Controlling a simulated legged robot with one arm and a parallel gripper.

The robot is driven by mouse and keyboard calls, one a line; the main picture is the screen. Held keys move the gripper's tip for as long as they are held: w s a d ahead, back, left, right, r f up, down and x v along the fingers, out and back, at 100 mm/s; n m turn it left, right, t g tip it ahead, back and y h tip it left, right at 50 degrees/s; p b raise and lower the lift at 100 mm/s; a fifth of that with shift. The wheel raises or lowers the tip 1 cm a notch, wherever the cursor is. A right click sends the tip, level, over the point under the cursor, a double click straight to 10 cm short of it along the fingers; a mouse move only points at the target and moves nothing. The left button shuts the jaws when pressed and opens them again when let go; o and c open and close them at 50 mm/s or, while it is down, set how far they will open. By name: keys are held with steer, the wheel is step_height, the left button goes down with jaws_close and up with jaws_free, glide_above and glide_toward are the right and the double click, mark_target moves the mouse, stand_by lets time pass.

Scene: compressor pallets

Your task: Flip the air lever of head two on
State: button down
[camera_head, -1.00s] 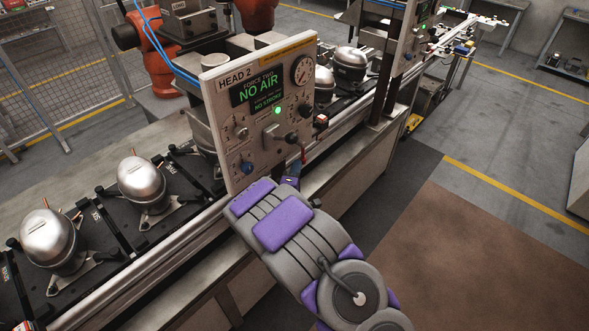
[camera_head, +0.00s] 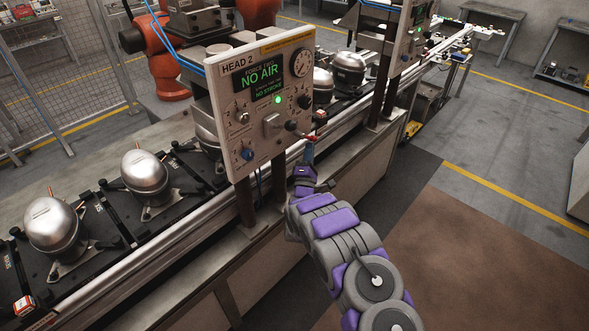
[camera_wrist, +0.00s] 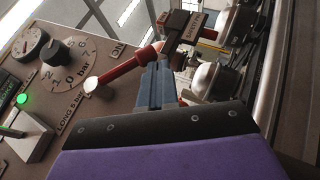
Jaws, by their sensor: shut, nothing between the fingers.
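The HEAD 2 panel (camera_head: 262,90) stands over the line; its screen (camera_head: 262,76) reads NO AIR and a green lamp (camera_head: 277,99) is lit. A red lever (camera_head: 311,138) sticks out at the panel's lower right. In the wrist view the red lever (camera_wrist: 140,62) runs from a pale round end on the panel toward the upper right, near an ON label (camera_wrist: 118,50). My gripper (camera_head: 308,155) is shut and empty just below the lever. Its blue-grey fingers (camera_wrist: 157,72) lie close against the lever's outer end; whether they touch is unclear.
Silver compressors (camera_head: 144,172) sit on black pallets at the left. A metal rail (camera_head: 190,208) runs along the line; open floor lies at the right.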

steer(key=w+d+r, duration=0.1)
steer(key=w+r+n+t, duration=0.1)
steer(key=shift+w+d+y+b, duration=0.35)
steer(key=shift+d+y+b, duration=0.05)
steer(key=shift+w+d+r, duration=0.15)
steer(key=shift+r, duration=0.2)
steer(key=shift+w+d+r, duration=0.1)
steer(key=shift+r, duration=0.25)
steer(key=shift+d+f, duration=0.1)
